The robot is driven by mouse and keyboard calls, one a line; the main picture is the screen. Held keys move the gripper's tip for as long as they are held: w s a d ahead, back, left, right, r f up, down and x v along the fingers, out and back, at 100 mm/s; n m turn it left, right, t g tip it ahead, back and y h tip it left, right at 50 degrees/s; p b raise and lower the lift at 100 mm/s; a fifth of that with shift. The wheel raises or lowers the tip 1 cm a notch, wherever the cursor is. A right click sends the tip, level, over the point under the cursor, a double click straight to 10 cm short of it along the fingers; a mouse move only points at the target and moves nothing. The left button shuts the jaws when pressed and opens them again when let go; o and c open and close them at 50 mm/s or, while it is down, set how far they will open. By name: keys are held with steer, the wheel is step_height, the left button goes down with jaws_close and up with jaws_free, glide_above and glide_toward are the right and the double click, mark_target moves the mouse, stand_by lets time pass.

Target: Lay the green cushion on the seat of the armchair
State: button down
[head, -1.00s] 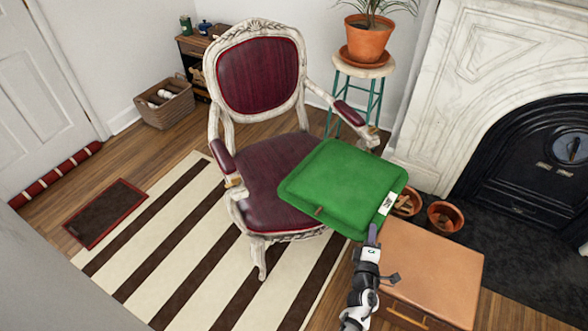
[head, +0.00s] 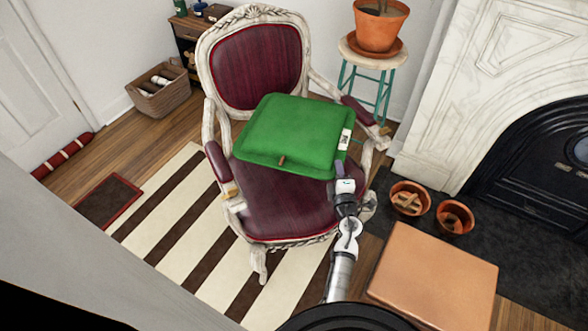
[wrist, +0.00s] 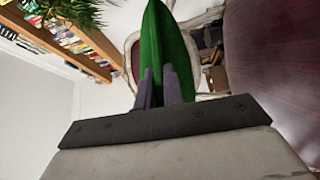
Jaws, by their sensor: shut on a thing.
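The green cushion (head: 296,132) is held roughly flat over the rear part of the armchair's seat (head: 285,205), in front of the backrest (head: 257,72). In the wrist view the cushion (wrist: 163,48) shows edge-on, with a gap between it and the dark red seat (wrist: 282,62), so it looks apart from the seat. My gripper (head: 341,170) is shut on the cushion's near right edge, beside a white tag. In the wrist view both fingers (wrist: 158,86) pinch that edge. The cushion hides the back of the seat and the foot of the backrest.
The armchair's padded armrests (head: 218,161) flank the seat. A stool (head: 372,55) with a potted plant (head: 381,26) stands behind right. Terracotta pots (head: 410,198) and a tan-topped stool (head: 435,278) are at the right. The striped rug (head: 195,235) is open at the left.

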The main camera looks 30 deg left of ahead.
steer(key=shift+w+a+f+b, duration=0.25)
steer(key=shift+w+f+b, duration=0.2)
steer(key=shift+f, duration=0.2)
step_height(320, 180, down, 19)
steer(key=b, duration=1.2)
steer(key=shift+f, duration=0.25)
steer(key=shift+f, duration=0.15)
steer(key=c, duration=1.5)
jaws_free()
steer(key=p+v, duration=0.1)
steer(key=v, duration=1.1)
steer(key=shift+s, duration=0.1)
